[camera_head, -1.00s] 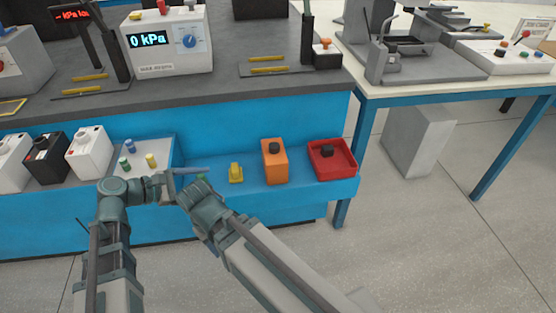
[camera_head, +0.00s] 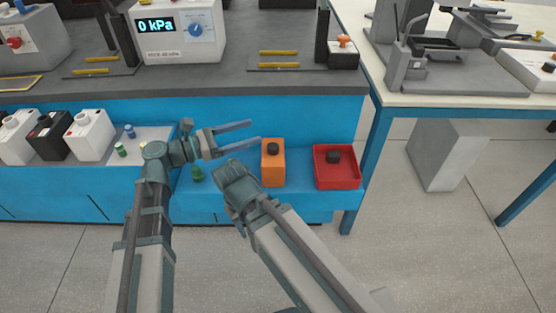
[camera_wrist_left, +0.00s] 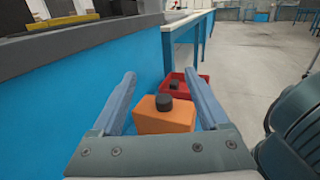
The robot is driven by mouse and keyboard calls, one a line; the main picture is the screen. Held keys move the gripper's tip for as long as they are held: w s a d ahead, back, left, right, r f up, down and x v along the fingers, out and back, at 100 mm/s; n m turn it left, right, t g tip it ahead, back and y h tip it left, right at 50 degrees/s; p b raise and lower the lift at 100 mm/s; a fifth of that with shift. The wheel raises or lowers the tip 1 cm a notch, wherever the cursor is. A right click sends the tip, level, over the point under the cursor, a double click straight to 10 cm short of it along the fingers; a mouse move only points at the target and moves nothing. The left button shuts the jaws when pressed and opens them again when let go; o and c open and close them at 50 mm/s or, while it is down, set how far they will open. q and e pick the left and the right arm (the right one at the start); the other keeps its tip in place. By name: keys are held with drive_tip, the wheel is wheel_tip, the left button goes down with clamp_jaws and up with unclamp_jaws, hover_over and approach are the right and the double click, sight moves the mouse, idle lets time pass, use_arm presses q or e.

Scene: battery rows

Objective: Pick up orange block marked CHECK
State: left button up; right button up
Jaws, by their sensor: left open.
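The orange block (camera_head: 273,170) stands upright on the blue ledge, with a black knob on top. No marking on it is legible. In the left wrist view the orange block (camera_wrist_left: 165,120) shows between my two fingers, below and beyond them. My left gripper (camera_head: 254,132) is open and empty, its fingers pointing right, with the tips just left of and above the block, apart from it.
A red tray (camera_head: 322,182) holding a black piece (camera_head: 333,157) stands right of the block. A small green piece (camera_head: 198,174) sits on the ledge at left. White and black boxes (camera_head: 50,137) stand farther left. The dark bench top (camera_head: 230,80) overhangs behind.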

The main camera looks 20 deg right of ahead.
use_arm(q)
drive_tip(key=b, duration=0.8)
approach(267, 149)
drive_tip(key=d, duration=0.4)
drive_tip(key=shift+w+d, duration=0.1)
drive_tip(key=shift+d, duration=0.05)
drive_tip(key=shift+d+f, duration=0.15)
drive_tip(key=shift+d+r, duration=0.25)
drive_tip(key=shift+d, duration=0.25)
drive_tip(key=shift+w+d, duration=0.2)
drive_tip(key=shift+d, duration=1.35)
drive_tip(key=shift+w+d, duration=0.2)
drive_tip(key=shift+d, duration=1.35)
clamp_jaws()
